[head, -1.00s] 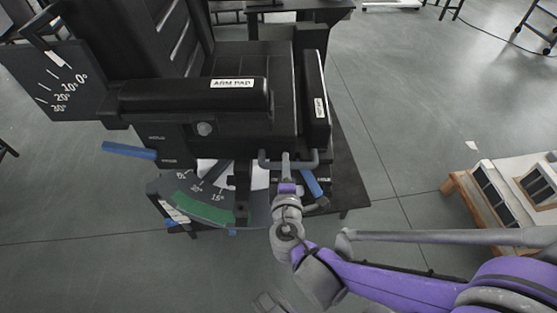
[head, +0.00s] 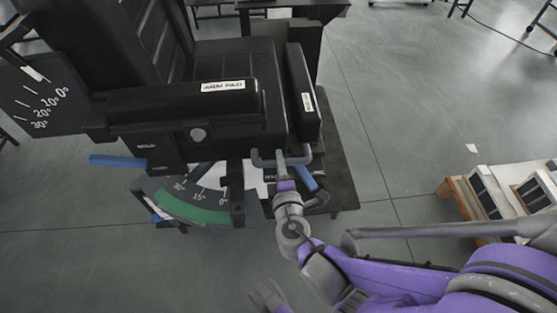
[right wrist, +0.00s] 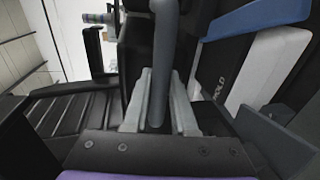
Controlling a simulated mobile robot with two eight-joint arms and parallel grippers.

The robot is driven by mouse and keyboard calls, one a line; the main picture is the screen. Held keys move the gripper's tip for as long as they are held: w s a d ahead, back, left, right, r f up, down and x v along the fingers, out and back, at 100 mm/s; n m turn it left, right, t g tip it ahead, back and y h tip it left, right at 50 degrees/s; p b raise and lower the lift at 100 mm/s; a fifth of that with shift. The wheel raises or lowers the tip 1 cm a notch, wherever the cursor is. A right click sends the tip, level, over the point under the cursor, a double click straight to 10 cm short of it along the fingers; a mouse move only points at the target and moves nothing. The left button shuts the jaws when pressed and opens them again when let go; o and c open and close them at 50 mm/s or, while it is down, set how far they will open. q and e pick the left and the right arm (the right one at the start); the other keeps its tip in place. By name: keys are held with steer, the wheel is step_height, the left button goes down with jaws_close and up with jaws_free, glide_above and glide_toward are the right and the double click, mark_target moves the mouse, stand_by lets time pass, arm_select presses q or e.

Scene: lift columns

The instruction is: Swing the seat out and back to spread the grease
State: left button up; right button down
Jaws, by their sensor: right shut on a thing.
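The black seat (head: 238,57) stands at the upper left of the head view, with a labelled arm pad (head: 180,107) along its near side. A grey bar handle (head: 256,160) projects from its near right corner. My right gripper (head: 281,166) is shut on this handle; the right wrist view shows its grey fingers (right wrist: 160,112) on both sides of the bar (right wrist: 163,45). A dial with a green band (head: 185,209) lies below the seat, its 0 mark just left of a black post (head: 236,186). My left gripper (head: 268,296) shows only partly at the bottom edge. No grease is visible.
A blue lever (head: 117,161) sticks out left of the seat, and another blue lever (head: 305,178) sits close beside my right gripper. A black base plate (head: 340,190) extends under the seat. A wooden-framed bench (head: 455,197) stands at right. Open floor lies between.

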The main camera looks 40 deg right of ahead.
steer(key=shift+d, duration=0.25)
steer(key=c, duration=0.7)
jaws_free()
steer(key=shift+s+d, duration=0.1)
arm_select(q)
steer(key=shift+d, duration=0.15)
steer(key=shift+s+r, duration=0.1)
arm_select(e)
steer(key=shift+a, duration=0.2)
